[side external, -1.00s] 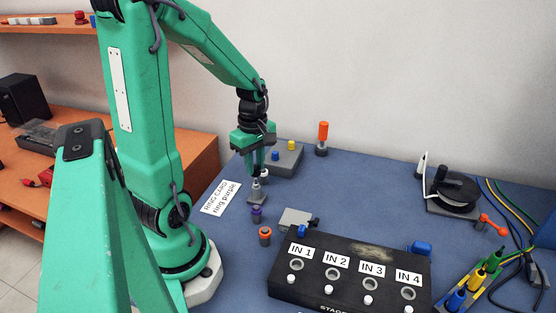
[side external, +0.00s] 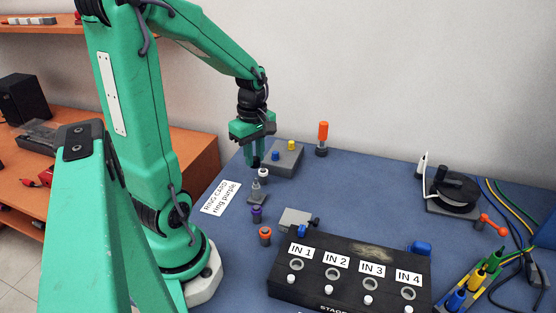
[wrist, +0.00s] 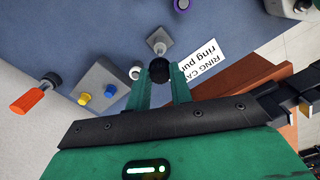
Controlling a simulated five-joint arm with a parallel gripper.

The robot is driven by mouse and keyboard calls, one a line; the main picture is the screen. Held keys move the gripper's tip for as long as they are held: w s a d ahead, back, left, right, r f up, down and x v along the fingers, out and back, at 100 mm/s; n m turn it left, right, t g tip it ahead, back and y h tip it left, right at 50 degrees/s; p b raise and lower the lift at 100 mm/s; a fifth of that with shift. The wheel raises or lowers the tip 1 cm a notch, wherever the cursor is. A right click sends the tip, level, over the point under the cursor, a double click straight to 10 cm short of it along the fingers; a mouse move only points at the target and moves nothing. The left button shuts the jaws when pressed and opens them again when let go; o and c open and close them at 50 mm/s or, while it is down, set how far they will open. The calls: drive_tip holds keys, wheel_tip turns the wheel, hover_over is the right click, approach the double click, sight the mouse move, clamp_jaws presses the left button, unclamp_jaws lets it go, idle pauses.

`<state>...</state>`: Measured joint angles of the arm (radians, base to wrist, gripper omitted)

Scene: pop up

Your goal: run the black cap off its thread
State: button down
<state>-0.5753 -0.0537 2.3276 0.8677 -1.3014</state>
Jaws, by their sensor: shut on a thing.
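My gripper (side external: 258,168) is low over the blue bench and shut on the black cap (wrist: 158,70). The wrist view shows the cap between the two green fingertips. The grey threaded post (wrist: 159,44) stands on its square base just beyond the cap in that view, with its upper end showing. In the side view the post (side external: 257,188) is just in front of and below my fingertips. The cap appears off the post, though the size of the gap is hard to tell.
A purple ring piece (side external: 256,214) and an orange one (side external: 265,236) stand in front of the post. A grey block with blue and yellow buttons (side external: 289,160) is close behind. The black IN box (side external: 345,275) lies front right; the ring card (side external: 221,197) lies left.

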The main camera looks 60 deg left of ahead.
drive_tip(key=shift+r, duration=2.25)
